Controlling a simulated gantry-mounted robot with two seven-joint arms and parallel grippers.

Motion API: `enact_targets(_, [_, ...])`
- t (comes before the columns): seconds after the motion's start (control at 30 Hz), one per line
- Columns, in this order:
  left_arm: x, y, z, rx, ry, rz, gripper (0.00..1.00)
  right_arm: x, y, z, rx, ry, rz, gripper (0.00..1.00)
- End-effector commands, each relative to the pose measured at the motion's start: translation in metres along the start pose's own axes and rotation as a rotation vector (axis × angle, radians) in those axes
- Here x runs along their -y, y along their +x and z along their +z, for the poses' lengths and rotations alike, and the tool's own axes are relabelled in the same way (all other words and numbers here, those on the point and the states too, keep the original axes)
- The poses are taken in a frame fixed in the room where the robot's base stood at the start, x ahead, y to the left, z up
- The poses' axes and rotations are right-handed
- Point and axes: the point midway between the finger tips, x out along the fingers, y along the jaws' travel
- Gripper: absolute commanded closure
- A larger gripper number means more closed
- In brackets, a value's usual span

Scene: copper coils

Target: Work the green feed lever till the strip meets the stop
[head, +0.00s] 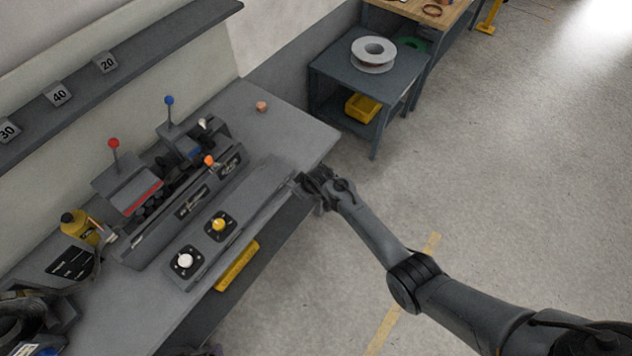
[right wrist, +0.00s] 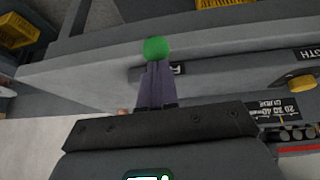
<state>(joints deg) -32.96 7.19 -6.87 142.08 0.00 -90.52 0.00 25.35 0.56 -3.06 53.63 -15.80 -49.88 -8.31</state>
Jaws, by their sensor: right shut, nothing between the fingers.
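The green ball knob of the feed lever (right wrist: 155,48) shows in the right wrist view, at the tips of my right gripper (right wrist: 155,68). The gripper's two fingers are together with nothing between them. Whether they touch the knob I cannot tell. In the head view my right gripper (head: 308,186) is at the front right edge of the bench machine (head: 225,205) and hides the green knob. The strip and the stop cannot be made out. My left gripper's fingers are not visible.
The bench (head: 285,125) also carries a red-knobbed lever (head: 113,143), a blue-knobbed lever (head: 169,101), a white button (head: 186,261) and a yellow button (head: 219,225). A side table (head: 335,75) holds a reel (head: 373,54). Floor at right is open.

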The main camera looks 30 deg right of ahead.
Motion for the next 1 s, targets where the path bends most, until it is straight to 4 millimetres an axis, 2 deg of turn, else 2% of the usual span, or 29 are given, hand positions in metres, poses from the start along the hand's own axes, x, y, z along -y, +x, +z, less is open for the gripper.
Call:
enact_targets(0.1, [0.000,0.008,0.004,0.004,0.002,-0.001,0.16,0.007,0.011,0.002,0.005,-0.011,-0.006,1.00])
enact_targets(0.33, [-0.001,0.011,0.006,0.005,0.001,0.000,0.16,0.011,0.018,0.004,0.006,-0.019,-0.010,1.00])
enact_targets(0.8, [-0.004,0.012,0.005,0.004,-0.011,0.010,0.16,0.012,0.021,0.009,0.014,-0.018,-0.012,1.00])
enact_targets(1.0, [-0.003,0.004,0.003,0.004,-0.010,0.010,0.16,0.012,0.014,0.005,0.015,-0.017,-0.012,1.00])
